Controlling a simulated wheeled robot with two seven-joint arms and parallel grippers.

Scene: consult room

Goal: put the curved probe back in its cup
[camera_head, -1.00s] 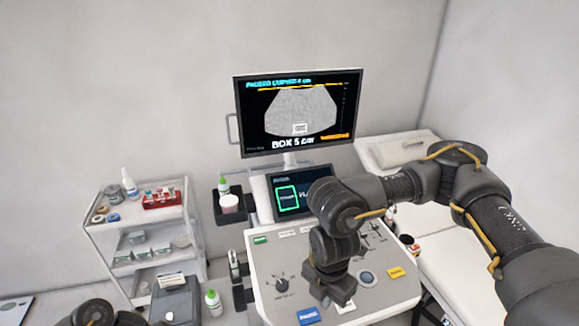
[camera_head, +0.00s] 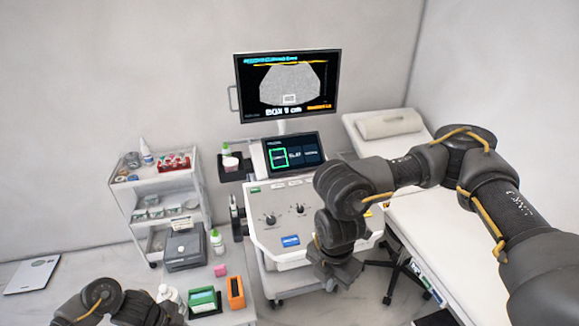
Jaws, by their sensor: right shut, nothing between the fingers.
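My right gripper (camera_head: 335,274) is shut and empty over the front right edge of the ultrasound console (camera_head: 262,238). Its fingers are small and dark here. My left arm (camera_head: 102,296) shows only in part at the bottom left, and its gripper is out of view. A slim, pale-topped probe (camera_head: 234,207) stands in a dark holder (camera_head: 238,229) on the console's left side. I cannot tell whether it is the curved one. No other probe or empty cup can be made out clearly; my right arm hides the console's right side.
A monitor (camera_head: 288,85) stands behind the console. A white cart (camera_head: 125,188) with supplies is at left. A near table holds a green box (camera_head: 203,300), an orange box (camera_head: 236,292), a bottle (camera_head: 217,241) and a dark device (camera_head: 186,250). A white couch (camera_head: 440,235) is at right.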

